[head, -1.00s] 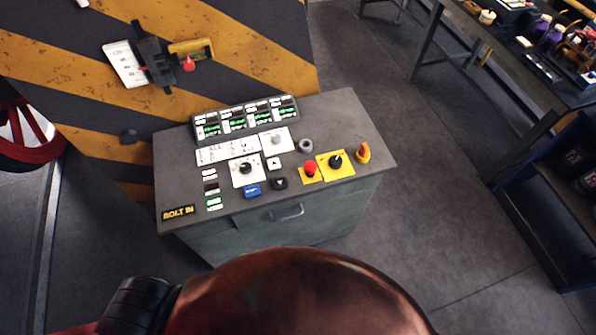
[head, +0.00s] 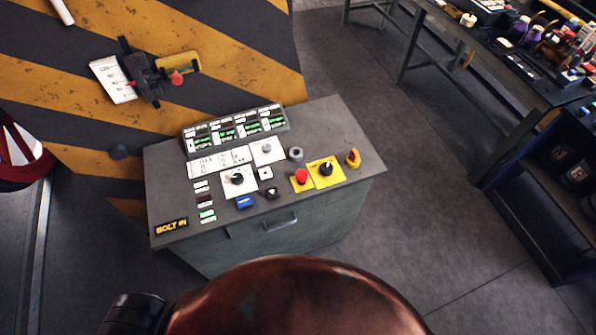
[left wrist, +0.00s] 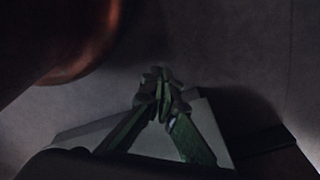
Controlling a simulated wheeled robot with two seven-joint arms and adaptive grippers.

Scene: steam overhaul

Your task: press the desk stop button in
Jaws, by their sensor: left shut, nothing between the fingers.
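The desk stop button (head: 301,176) is a red mushroom head on a yellow plate, near the front right of the grey control desk (head: 345,130) in the head view. It stands up from its plate; whether it is pressed cannot be told. My left gripper (left wrist: 161,84) shows only in the left wrist view, dark and dim, with its fingertips together and nothing between them. The grey floor lies beyond it. Its distance from the button cannot be judged. My right gripper is in neither view.
Beside the button are a black knob on a yellow plate (head: 326,168), a yellow-orange switch (head: 353,158), a grey round knob (head: 295,154) and a blue button (head: 245,202). A striped wall panel (head: 215,60) stands behind. A workbench (head: 515,60) is at right, with open floor between.

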